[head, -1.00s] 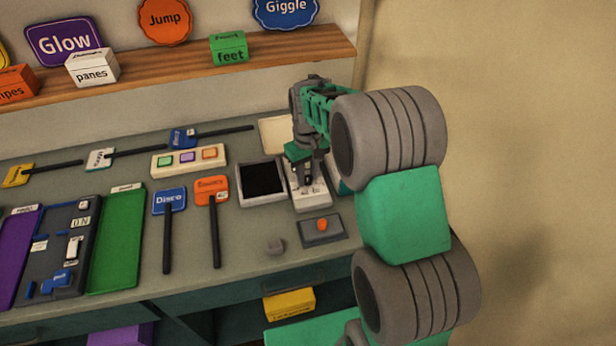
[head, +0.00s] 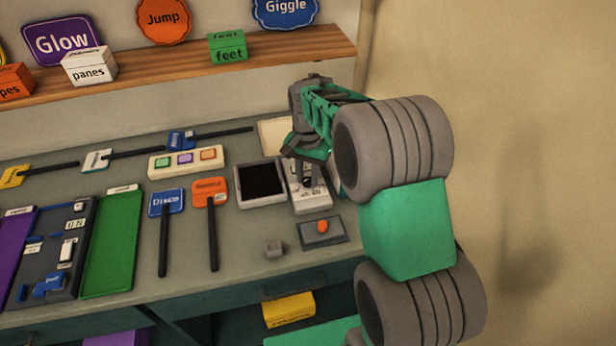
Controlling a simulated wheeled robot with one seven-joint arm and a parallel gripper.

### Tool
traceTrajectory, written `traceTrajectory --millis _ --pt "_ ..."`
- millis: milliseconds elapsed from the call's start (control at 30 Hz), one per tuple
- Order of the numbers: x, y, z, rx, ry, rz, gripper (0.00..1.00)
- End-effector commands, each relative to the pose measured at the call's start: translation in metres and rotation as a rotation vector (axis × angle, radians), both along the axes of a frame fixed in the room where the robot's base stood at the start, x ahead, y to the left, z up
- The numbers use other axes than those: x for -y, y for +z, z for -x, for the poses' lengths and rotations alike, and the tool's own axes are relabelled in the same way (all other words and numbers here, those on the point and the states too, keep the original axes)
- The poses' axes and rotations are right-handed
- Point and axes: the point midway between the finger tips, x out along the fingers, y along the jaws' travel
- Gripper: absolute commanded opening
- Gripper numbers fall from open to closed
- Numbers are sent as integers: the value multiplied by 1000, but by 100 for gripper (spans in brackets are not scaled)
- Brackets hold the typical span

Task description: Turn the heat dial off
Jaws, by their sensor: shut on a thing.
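A small white control unit (head: 312,204) stands on the counter, right of a dark square pad in a pale frame (head: 262,183). My gripper (head: 308,183) points down at the top of the white unit, its fingers shut on a small dark part there, which I take to be the heat dial. The fingers hide most of this part, and its setting cannot be read from here.
A grey plate with an orange knob (head: 322,227) lies just in front of the unit. Paddle signs reading Disco (head: 166,203) and Bouncy (head: 209,192) lie to the left. A three-button panel (head: 187,161) sits behind them. The wall is at the right.

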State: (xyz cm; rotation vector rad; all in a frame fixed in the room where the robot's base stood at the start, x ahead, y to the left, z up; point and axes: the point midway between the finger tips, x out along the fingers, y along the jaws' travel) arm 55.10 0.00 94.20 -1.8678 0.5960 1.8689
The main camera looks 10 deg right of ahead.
Motion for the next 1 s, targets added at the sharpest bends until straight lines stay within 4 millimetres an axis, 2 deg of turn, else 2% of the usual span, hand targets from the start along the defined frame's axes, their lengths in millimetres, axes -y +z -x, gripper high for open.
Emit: traceTrajectory --millis 300,867,900,1000 --pt "0 1 -1 3 -148 0 0" --pt "0 1 -1 3 -184 0 0" --pt "0 1 -1 3 -184 0 28" --pt "0 1 -1 2 -184 0 36"
